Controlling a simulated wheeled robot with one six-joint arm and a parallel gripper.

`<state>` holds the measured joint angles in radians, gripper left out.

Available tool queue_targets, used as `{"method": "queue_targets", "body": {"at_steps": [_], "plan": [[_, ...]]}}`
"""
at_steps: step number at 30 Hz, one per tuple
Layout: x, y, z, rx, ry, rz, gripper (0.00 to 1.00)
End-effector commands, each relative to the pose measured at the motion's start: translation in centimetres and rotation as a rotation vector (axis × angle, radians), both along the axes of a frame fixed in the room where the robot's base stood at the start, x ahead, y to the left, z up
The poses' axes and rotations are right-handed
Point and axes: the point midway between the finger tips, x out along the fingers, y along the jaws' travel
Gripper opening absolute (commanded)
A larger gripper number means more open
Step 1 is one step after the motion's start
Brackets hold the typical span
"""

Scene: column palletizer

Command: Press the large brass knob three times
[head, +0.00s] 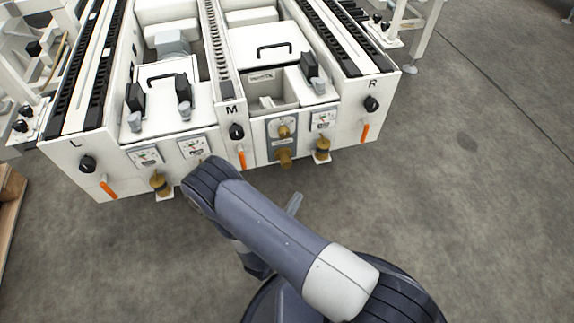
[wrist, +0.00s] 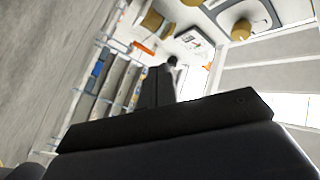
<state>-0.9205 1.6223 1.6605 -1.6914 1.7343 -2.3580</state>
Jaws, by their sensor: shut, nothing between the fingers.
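The control front has several brass knobs. A brass knob (head: 285,158) sticks out low, below the grey plate right of the M; it looks the largest. A brass knob (head: 284,130) sits on that plate and shows in the wrist view (wrist: 242,29). A brass knob (head: 322,148) is at the right under a gauge, and another (head: 159,183) is at the left. In the wrist view the low knob (wrist: 192,2) is cut by the top edge. My gripper (wrist: 158,75) is shut and empty, apart from the knobs. My arm mostly hides it in the head view.
Orange levers (head: 241,157) and black dials (head: 236,131) sit on the white machine front. Gauges (head: 324,121) are beside the knobs. Bare concrete floor (head: 450,220) lies open at the right. A wooden pallet (head: 10,205) is at the left edge.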

Motion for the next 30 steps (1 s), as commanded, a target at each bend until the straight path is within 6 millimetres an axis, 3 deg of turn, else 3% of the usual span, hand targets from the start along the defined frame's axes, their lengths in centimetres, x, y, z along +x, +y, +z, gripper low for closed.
{"method": "queue_targets", "body": {"at_steps": [5,21,30], "plan": [[0.9,0.2,-0.1,0.004,-0.001,-0.004,0.0],[7.5,2.1,-0.2,0.003,-0.002,-0.003,0.0],[8.5,2.4,0.0,0.001,0.0,-0.002,0.0]]}}
